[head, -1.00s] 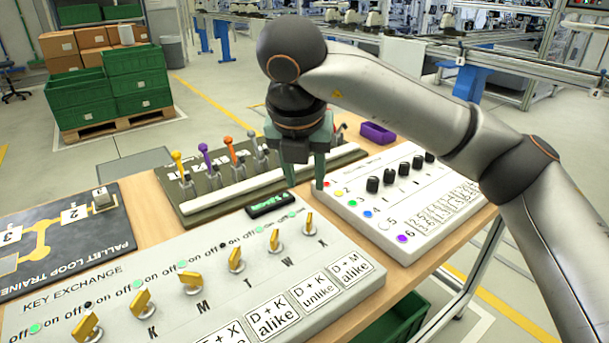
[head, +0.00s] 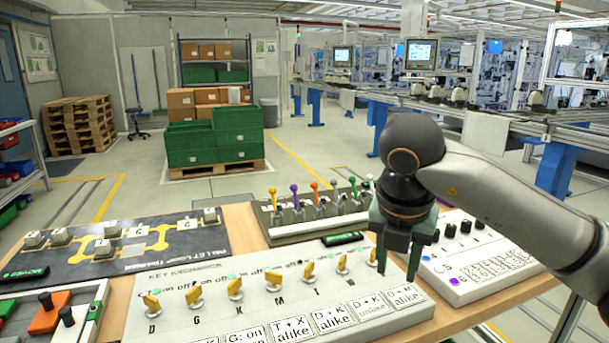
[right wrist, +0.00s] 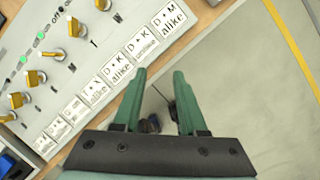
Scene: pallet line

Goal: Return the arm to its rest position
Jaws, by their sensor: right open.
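My right gripper (head: 398,266) is open and empty, its fingers pointing down. The panel's cards and yellow keys (right wrist: 40,110) lie to the left there. My right arm reaches in from the right and hides part of the white panel with knobs (head: 470,285). My left gripper is not in view.
A dark board with coloured levers (head: 315,228) stands behind the key panel. The PALLET LOOP TRAINER board (head: 185,240) lies at left, near a panel with an orange switch (head: 47,314). Green crates (head: 190,145) stand on a pallet behind. Floor is open beyond the table.

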